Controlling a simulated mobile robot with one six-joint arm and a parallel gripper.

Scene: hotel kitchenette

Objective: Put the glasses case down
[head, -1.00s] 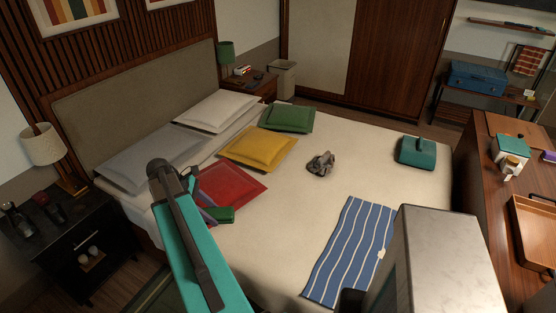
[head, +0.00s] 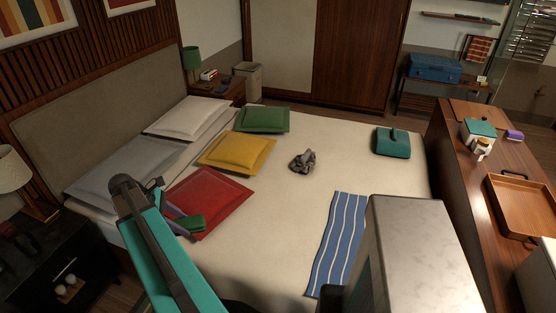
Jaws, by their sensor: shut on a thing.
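The glasses case (head: 188,226) is a small dark green box in the head view, at the lower edge of the red pillow in the picture. My gripper (head: 176,216) is shut on it, with my teal and black arm reaching up from the bottom of the picture. The arm hides part of the gripper. I cannot tell whether the case touches the bed (head: 265,225) or hangs just above it.
Red (head: 210,200), yellow (head: 237,152) and green (head: 262,119) pillows lie on the bed. A grey crumpled thing (head: 302,161), a teal case with a handle (head: 393,143) and a striped blue cloth (head: 337,240) lie farther right.

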